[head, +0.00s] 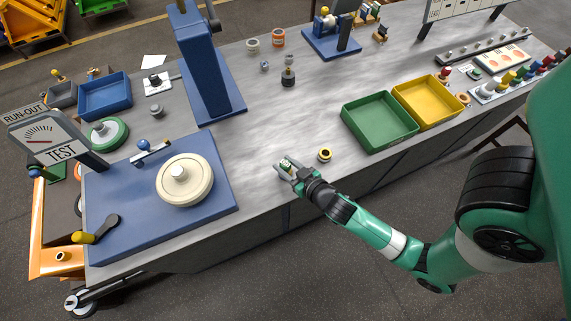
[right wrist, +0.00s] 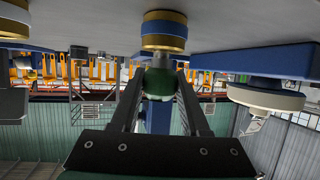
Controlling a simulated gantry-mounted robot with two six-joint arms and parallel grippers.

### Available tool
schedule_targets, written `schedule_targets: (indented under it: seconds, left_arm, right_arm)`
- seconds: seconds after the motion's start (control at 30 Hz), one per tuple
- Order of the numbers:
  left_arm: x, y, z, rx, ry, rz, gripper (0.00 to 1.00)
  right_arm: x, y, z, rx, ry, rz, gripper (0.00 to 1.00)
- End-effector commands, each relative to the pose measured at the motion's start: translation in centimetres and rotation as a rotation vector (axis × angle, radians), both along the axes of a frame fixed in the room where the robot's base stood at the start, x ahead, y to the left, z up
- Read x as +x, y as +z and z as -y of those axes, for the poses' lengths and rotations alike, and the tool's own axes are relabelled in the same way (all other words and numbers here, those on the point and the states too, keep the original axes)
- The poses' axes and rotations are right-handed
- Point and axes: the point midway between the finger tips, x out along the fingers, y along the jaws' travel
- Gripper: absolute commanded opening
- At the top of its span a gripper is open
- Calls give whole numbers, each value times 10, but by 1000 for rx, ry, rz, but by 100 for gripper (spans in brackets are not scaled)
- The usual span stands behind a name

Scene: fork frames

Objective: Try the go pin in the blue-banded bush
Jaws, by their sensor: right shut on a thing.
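My right gripper (head: 287,168) is low over the front part of the bench, shut on a small green piece (head: 287,163), which I take for the go pin. In the right wrist view the green piece (right wrist: 160,82) sits between the fingers. A gold piece with a blue band (right wrist: 163,38), looking like the blue-banded bush, is just beyond it; I cannot tell whether they touch. In the head view a small yellow-rimmed dark ring (head: 324,155) stands on the bench right of the gripper; I cannot tell if it is the same bush. My left gripper is not in view.
A green tray (head: 378,121) and a yellow tray (head: 428,101) stand right. A blue plate (head: 110,220) with a cream wheel (head: 185,180) lies left, below a blue column (head: 205,70). Small bushes, one orange-banded (head: 278,38), stand at the back.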

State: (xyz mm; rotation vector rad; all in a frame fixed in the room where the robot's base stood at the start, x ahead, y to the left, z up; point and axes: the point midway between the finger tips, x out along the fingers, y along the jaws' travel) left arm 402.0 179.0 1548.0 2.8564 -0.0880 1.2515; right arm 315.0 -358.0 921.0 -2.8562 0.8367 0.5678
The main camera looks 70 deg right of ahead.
Motion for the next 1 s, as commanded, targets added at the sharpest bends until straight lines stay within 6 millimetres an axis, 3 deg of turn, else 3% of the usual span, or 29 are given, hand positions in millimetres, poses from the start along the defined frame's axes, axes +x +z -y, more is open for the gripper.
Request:
schedule_targets:
  seconds: [1.0]
  left_arm:
    - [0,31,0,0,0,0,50]
  right_arm:
    - [0,33,0,-1,0,1,0]
